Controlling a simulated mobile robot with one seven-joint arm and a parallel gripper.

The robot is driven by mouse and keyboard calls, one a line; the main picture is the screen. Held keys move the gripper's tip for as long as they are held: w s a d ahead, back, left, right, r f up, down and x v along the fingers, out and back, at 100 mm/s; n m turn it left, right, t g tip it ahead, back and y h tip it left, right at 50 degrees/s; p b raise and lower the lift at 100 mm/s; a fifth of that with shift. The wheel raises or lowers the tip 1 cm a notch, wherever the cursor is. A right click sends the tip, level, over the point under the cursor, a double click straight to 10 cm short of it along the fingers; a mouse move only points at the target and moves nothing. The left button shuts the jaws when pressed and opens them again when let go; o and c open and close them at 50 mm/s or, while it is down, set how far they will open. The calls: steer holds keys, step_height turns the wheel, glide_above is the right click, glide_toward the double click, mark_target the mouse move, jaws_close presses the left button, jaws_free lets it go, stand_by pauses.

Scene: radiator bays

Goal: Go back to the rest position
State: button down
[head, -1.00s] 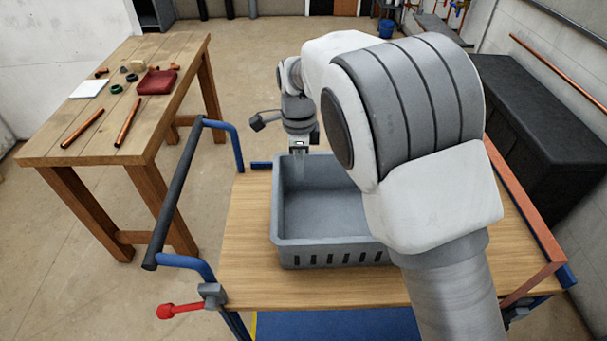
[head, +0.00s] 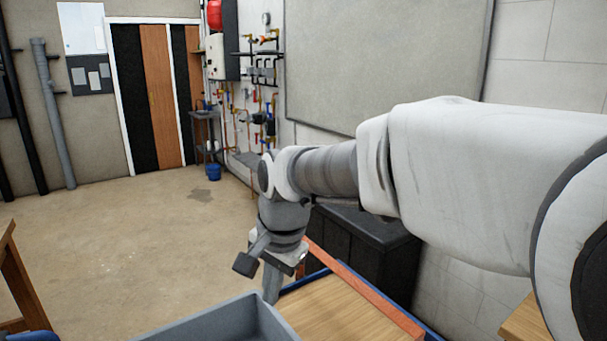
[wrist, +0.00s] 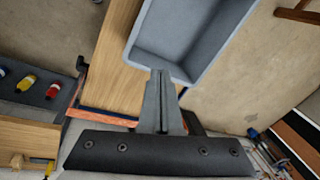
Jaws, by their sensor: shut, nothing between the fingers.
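My gripper (head: 272,286) hangs downward from the wrist in the head view, beside the far corner of the grey bin (head: 232,318). In the wrist view its fingers (wrist: 161,76) are together with nothing between them, and they overlap the near edge of the grey bin (wrist: 143,55). The visible part of the bin floor is bare. My arm reaches in from the right of the head view, with the wrist left of the middle. Most of the bin is cut off by the bottom of the head view.
The bin sits on a wooden cart top (head: 335,310) with a copper-coloured rail (head: 360,285). A black chest (head: 365,245) stands behind it along the wall. Pipework (head: 262,115) and a blue bucket (head: 213,171) are farther back. Open floor (head: 130,260) lies left.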

steer(key=s+d+r+n+t+h, duration=0.1)
steer(key=s+d+n+t, duration=0.2)
steer(key=s+d, duration=1.2)
steer(key=shift+d+n+t+h, duration=0.3)
steer(key=shift+d+n+h, duration=0.1)
steer(key=shift+d+n, duration=1.55)
steer(key=shift+s+d+m, duration=0.15)
steer(key=shift+d+m, duration=0.1)
